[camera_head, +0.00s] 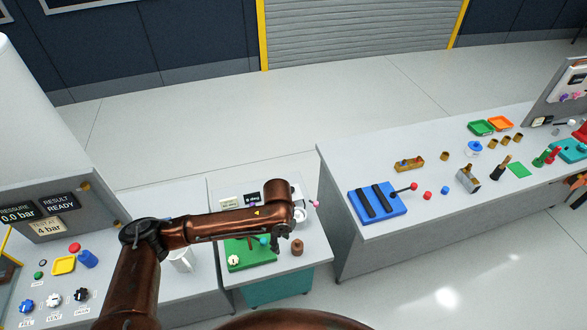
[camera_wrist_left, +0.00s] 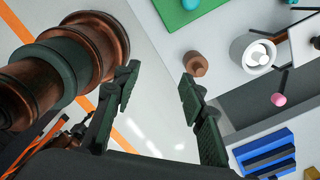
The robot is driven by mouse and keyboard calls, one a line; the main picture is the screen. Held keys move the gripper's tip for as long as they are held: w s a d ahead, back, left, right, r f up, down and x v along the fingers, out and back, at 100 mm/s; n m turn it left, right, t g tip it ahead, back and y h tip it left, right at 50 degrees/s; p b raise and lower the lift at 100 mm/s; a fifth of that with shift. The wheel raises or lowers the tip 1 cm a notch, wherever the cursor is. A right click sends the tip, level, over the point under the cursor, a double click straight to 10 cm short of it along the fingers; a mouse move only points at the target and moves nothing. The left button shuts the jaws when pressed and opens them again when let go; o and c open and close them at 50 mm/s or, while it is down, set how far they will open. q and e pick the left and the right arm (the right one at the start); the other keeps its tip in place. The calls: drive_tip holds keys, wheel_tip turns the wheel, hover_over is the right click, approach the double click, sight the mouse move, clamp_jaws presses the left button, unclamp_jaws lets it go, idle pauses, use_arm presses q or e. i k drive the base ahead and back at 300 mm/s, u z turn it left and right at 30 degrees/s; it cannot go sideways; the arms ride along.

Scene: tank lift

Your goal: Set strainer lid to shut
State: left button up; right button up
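The strainer appears to be the white round cup (camera_wrist_left: 253,54) with a pale knob-like part inside, seen at the upper right of the left wrist view. Beside it are dark rods and a pink ball (camera_wrist_left: 278,99); the ball also shows in the head view (camera_head: 315,204). I cannot clearly tell the lid or its angle. My left gripper (camera_wrist_left: 158,92) is open and empty, its fingers apart over the floor beside the bench, to the left of the cup. In the head view my left wrist covers part of the strainer. My right gripper does not show clearly.
A brown knob (camera_wrist_left: 195,64) stands between my left gripper and the cup. A green board (camera_head: 250,256) lies on the same small bench. To the right, a long bench (camera_head: 350,165) holds a blue block (camera_head: 378,208) and several small items. A floor gap separates the benches.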

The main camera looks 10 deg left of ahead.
sight(296, 192)
drive_tip(key=i, duration=1)
